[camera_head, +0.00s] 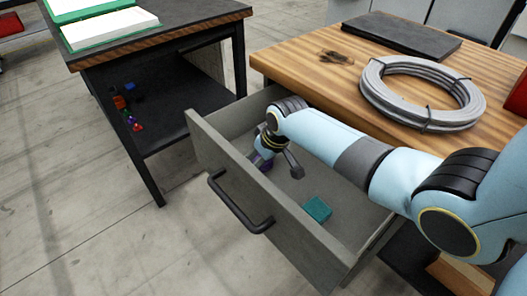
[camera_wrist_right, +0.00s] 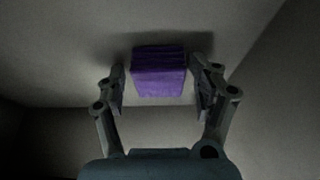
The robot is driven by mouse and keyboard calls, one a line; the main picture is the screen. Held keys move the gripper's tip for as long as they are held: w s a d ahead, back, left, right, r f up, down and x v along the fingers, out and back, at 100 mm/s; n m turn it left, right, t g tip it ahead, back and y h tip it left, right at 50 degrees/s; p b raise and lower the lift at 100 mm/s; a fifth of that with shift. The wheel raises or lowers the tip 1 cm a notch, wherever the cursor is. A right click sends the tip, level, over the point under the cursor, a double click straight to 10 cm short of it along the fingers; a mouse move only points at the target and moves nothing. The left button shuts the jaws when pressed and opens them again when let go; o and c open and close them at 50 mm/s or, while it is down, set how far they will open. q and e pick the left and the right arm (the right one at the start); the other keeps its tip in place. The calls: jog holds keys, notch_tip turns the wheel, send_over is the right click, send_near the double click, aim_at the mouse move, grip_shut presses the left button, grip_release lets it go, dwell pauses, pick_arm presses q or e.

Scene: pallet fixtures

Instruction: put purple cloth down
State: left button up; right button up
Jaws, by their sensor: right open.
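The purple cloth (camera_wrist_right: 158,76) is a folded block in the right wrist view, resting on the floor of the open grey drawer (camera_head: 333,205). It sits between the spread fingers of my right gripper (camera_wrist_right: 160,90), with a gap on each side. In the head view, a bit of the purple cloth (camera_head: 261,163) shows beside my right gripper (camera_head: 273,160), which reaches down inside the drawer; the wrist hides most of the cloth. My left gripper does not show.
A teal block (camera_head: 317,209) lies in the drawer towards its front. The wooden tabletop (camera_head: 300,62) above holds a grey cable coil (camera_head: 372,88) and a dark flat slab (camera_head: 402,36). A dark table (camera_head: 190,22) stands at left, with small coloured items on its lower shelf (camera_head: 195,100).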

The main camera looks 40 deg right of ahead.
jog(key=p+v, duration=0.2)
jog(key=v, duration=0.9)
jog(key=shift+w+a+r+p, duration=0.2)
jog(key=shift+w+a+p, duration=0.1)
jog(key=shift+w+a, duration=0.1)
